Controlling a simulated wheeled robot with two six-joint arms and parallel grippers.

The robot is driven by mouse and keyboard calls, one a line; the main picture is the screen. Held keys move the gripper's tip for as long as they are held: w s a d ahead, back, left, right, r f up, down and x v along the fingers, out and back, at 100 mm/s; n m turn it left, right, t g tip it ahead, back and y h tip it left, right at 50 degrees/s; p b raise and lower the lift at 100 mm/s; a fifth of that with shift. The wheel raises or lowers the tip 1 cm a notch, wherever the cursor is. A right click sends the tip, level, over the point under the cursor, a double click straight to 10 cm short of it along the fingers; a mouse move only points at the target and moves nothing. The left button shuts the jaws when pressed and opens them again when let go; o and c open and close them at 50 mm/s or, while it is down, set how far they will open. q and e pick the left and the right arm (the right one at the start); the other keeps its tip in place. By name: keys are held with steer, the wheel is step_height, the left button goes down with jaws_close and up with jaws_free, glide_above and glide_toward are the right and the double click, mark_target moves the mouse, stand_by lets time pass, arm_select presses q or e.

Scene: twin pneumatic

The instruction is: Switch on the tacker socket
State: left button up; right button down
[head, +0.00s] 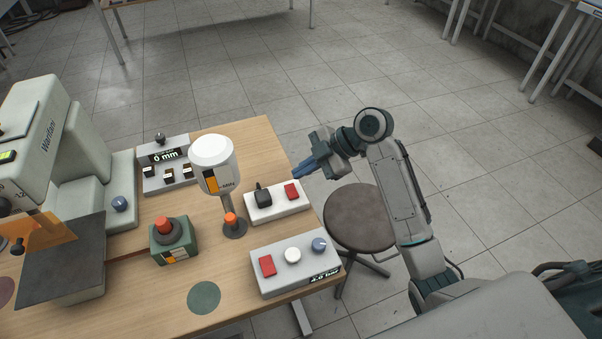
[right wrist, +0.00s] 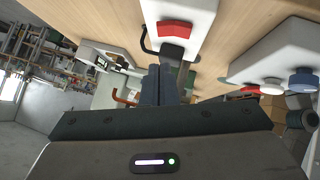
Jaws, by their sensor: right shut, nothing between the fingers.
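The tacker socket is a white block (head: 278,210) near the right edge of the wooden table. A black plug (head: 263,196) sits in its left part and a red rocker switch (head: 291,190) is on its right part. In the right wrist view the red switch (right wrist: 175,32) and the black plug (right wrist: 174,55) lie just beyond my fingertips. My right gripper (head: 297,176) is shut and empty, its blue fingers above and slightly beyond the switch, seemingly apart from it. I cannot tell the switch's position. My left gripper is not in view.
A grey box (head: 275,282) with a red switch, white button and blue knob stands nearer on the table. A white cup-topped stand (head: 212,152), a green box with a red button (head: 173,242) and a large machine (head: 32,135) stand left. A round stool (head: 367,215) is beside the table.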

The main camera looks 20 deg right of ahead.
mark_target(292, 183)
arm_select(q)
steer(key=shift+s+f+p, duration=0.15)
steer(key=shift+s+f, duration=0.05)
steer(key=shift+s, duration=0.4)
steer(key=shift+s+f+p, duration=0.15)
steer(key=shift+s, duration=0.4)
arm_select(e)
steer(key=shift+w+f, duration=0.25)
steer(key=shift+f, duration=0.4)
steer(key=shift+w+f, duration=0.2)
steer(key=shift+f, duration=0.45)
steer(key=shift+w+f, duration=0.25)
steer(key=shift+f, duration=0.4)
steer(key=shift+w+f+b, duration=0.2)
steer(key=shift+f+b, duration=0.2)
steer(key=shift+b, duration=0.1)
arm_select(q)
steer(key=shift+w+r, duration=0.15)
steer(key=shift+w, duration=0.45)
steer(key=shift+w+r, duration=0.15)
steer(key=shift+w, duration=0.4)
arm_select(e)
steer(key=shift+r, duration=0.1)
arm_select(q)
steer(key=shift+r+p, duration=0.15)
steer(key=shift+p, duration=0.15)
arm_select(e)
steer(key=shift+s, duration=0.15)
